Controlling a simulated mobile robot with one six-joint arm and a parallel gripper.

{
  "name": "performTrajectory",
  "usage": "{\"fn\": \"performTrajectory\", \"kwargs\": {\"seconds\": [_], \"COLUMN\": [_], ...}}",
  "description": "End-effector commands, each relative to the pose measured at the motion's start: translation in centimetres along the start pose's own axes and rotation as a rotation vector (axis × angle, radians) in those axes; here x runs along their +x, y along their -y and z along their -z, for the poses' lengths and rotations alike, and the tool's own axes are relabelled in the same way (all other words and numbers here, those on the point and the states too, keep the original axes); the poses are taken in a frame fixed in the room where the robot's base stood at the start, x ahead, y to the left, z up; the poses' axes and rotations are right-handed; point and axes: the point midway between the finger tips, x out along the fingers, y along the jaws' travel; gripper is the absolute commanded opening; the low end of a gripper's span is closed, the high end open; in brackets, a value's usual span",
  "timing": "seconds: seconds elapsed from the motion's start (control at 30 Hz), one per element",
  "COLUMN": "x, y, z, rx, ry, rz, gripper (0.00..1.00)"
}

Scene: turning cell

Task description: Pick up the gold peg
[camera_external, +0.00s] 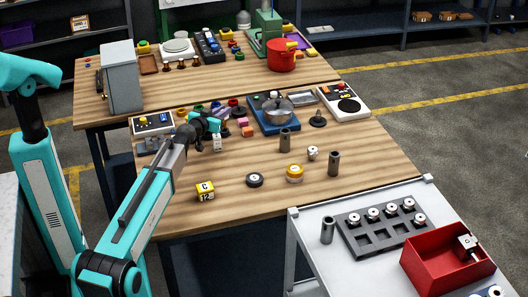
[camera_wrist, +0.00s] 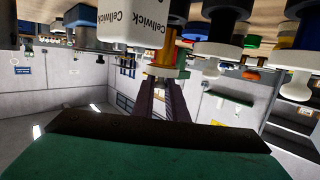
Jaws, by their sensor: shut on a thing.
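In the external view my gripper (camera_external: 214,126) is at the left of the bench, among small coloured pieces. The gold peg cannot be made out there, as my wrist and fingers hide that spot. I cannot tell if the peg is clear of the bench.
A white Cellwick container (camera_wrist: 127,22) is close beside the fingers; coloured pegs (camera_wrist: 210,45) surround them. A blue device with a metal bowl (camera_external: 277,112) stands right of the gripper. Dark cylinders (camera_external: 334,163) stand nearer the front. A red bin (camera_external: 425,278) is on the grey cart.

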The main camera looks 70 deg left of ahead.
Motion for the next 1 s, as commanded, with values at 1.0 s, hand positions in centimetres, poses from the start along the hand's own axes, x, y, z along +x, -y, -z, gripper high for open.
{"fn": "performTrajectory", "kwargs": {"seconds": [1.0], "x": [-1.4], "y": [0.0], "z": [6.8], "rx": [0.000], "ry": [-0.001], "rz": [0.001], "gripper": [0.00]}}
